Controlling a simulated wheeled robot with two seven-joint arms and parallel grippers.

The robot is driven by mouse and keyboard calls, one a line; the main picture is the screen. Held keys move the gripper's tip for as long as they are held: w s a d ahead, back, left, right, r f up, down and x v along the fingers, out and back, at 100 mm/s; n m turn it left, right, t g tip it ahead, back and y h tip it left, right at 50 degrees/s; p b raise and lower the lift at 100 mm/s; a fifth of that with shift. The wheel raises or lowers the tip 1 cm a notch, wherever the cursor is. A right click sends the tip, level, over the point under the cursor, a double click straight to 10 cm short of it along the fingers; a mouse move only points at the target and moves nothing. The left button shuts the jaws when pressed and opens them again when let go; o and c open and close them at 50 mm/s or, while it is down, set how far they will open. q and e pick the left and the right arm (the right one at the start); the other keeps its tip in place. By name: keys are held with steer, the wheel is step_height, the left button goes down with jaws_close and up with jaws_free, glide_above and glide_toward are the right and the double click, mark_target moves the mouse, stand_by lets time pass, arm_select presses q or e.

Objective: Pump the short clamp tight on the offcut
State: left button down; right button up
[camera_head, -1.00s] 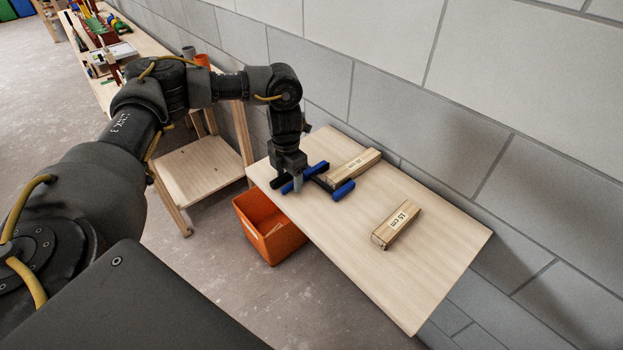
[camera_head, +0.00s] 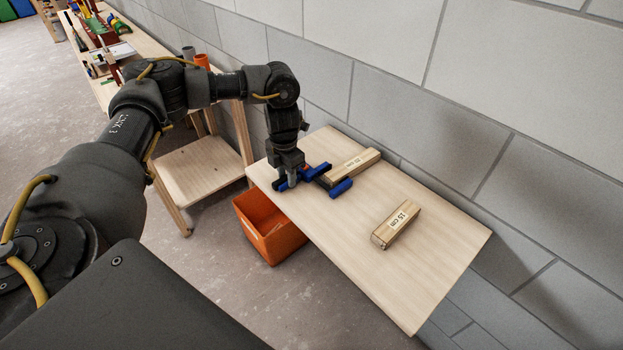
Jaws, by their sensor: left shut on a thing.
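The short clamp (camera_head: 341,188), blue and black, lies at the near-left part of the wooden board, by the left end of a wooden block labelled as 20 cm (camera_head: 353,164). Whether its jaws touch that block cannot be told. My left gripper (camera_head: 288,182) points down over the board's left end and is shut on the blue grip end of the clamp, partly hiding it. A shorter block labelled 15 cm (camera_head: 397,225) lies apart on the middle of the board. Which block is the offcut is not marked. My right gripper is out of view.
The board (camera_head: 420,285) has free room at its front and right. A grey block wall (camera_head: 520,120) runs close behind it. An orange bin (camera_head: 272,235) stands below its left edge. A wooden stool (camera_head: 200,170) and a long cluttered bench (camera_head: 140,42) are farther left.

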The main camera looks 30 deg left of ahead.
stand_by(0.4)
arm_select(q)
steer(key=c, duration=0.9)
jaws_free()
steer(key=shift+o, duration=0.3)
steer(key=shift+s+d+p, duration=0.1)
steer(key=shift+d+p, duration=0.2)
steer(key=shift+d, duration=0.05)
steer(key=shift+c, duration=0.2)
steer(key=shift+a, duration=0.15)
steer(key=c, duration=1.2)
steer(key=shift+a, duration=0.25)
jaws_close()
